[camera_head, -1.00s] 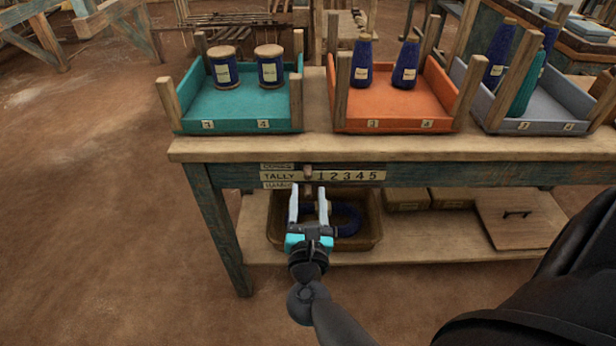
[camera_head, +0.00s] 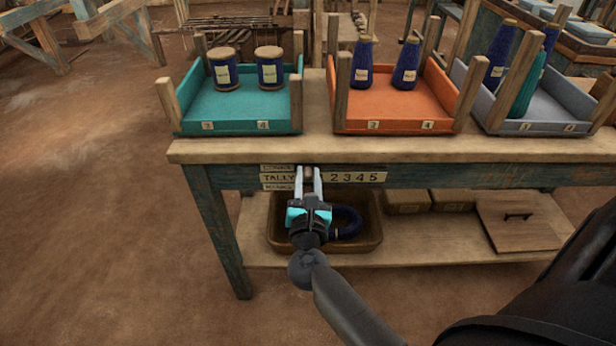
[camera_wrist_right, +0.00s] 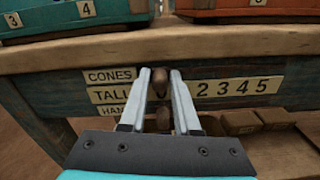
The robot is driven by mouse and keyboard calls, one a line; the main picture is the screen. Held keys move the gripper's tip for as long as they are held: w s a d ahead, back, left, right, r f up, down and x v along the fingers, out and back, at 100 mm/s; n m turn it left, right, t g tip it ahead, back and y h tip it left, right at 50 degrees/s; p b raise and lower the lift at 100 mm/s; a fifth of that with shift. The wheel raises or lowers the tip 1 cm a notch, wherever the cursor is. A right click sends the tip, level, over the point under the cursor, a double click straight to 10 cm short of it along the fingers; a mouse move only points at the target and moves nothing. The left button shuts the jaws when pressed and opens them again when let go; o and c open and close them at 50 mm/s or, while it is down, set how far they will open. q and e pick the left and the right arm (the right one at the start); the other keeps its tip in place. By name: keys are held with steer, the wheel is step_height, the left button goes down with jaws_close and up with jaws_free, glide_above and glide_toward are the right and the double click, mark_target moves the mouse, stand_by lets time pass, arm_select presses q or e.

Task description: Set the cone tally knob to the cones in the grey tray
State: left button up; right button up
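The cone tally knob (camera_wrist_right: 160,83) is a small brown peg by the CONES label on the table's front edge, at the left end of the number strip, left of the 2. My right gripper (camera_head: 309,172) has its fingers on both sides of this knob, closed up against it as far as the right wrist view shows. The fingers hide the strip's first marks. The grey tray (camera_head: 545,127) stands at the right of the table. Two blue cones (camera_head: 499,50) and one teal cone (camera_head: 526,92) show in it; a post hides part. My left gripper is out of view.
A teal tray (camera_head: 240,112) with two spools and an orange tray (camera_head: 395,107) with two blue cones stand on the table. A basin (camera_head: 374,237) and boxes are on the lower shelf.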

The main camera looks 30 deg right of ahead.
jaws_close()
stand_by(1.0)
